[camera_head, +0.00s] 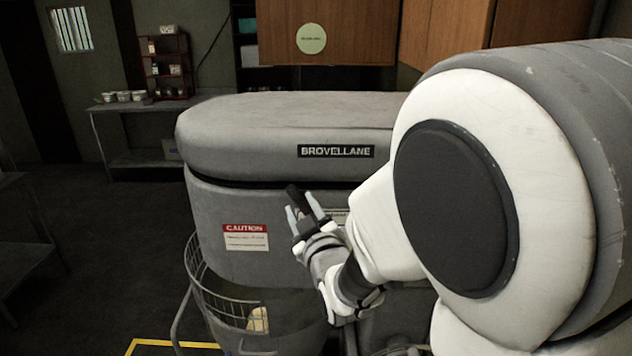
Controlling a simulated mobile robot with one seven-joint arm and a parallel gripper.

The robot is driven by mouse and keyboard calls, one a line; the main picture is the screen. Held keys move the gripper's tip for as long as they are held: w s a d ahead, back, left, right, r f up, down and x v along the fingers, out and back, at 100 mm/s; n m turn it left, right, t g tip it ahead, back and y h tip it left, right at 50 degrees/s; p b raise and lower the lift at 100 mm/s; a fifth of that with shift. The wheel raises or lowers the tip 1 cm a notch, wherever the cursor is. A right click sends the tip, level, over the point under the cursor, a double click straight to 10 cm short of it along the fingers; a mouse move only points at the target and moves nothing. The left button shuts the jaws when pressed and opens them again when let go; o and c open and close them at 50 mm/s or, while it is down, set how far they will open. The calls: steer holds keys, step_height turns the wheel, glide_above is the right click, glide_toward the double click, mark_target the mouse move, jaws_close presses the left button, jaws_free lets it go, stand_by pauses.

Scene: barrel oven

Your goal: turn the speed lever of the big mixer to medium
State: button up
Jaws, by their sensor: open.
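The big mixer (270,150) is a large grey machine with a rounded top and a BROVELLANE label, in the middle of the head view. A short dark stick (293,194), which looks like the speed lever, shows at its front. My gripper (304,211) is open in front of the mixer, its two pale fingers pointing up and left. The dark stick shows between the fingertips; I cannot tell whether they touch it. The lever's base and any speed marks are hidden behind my gripper and arm.
A wire guard (220,309) curves around the mixer's lower front, with a pale lump (258,319) behind it. A red and white caution label (246,237) is on the mixer's body. My arm blocks the right side.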

steer(key=shift+x, duration=1.05)
steer(key=shift+c, duration=0.3)
jaws_close()
stand_by(0.5)
